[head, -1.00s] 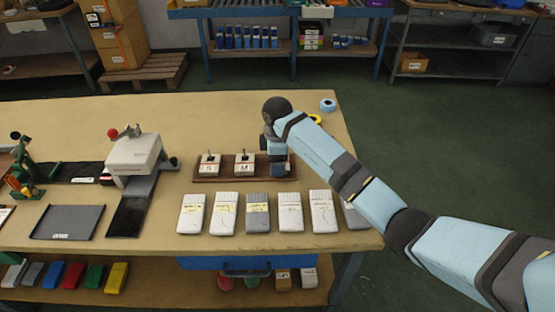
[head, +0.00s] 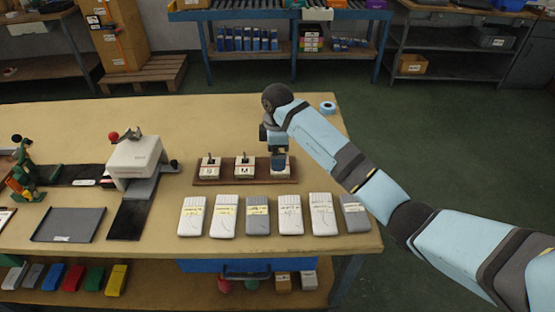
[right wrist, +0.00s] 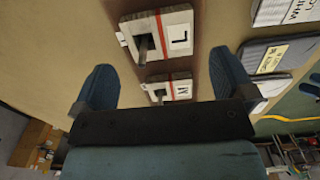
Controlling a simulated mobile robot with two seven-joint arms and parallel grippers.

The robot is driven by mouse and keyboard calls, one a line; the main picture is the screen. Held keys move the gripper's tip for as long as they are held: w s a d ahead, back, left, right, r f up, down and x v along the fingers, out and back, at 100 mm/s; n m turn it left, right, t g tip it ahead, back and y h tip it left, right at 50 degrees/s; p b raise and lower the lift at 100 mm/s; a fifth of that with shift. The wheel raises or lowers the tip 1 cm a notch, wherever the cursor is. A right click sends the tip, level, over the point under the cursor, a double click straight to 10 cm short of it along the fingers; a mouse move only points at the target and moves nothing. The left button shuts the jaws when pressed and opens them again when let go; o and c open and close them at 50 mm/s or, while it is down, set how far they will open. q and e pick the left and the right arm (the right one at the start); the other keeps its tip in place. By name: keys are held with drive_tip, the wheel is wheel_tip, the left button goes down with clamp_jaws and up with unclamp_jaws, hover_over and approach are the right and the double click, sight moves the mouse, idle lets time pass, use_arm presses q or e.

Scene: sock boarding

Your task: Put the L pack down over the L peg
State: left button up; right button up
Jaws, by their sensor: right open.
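The L pack (right wrist: 160,42) is a pale block with a red band and a white label marked L, in the right wrist view. A dark peg (right wrist: 143,46) sticks out through it, so the pack sits over the peg. The M pack (right wrist: 170,90) sits behind it. In the head view, the S pack (head: 210,169) and M pack (head: 244,168) stand on the brown peg board (head: 226,182). My right gripper (head: 278,158) is over the board's right end and mostly hides the L pack there. Its fingers (right wrist: 164,80) are apart and empty, clear of the L pack. My left gripper is not in view.
A row of white and grey packs (head: 290,214) lies in front of the board. A white press-like machine (head: 135,158) and a dark tray (head: 68,224) stand to the left. A blue tape roll (head: 328,107) lies near the table's far right corner. The table behind the board is clear.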

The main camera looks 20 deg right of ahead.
use_arm(q)
drive_tip(key=shift+p, duration=0.35)
use_arm(e)
wheel_tip(320, 180, up, 8)
drive_tip(key=shift+f, duration=0.15)
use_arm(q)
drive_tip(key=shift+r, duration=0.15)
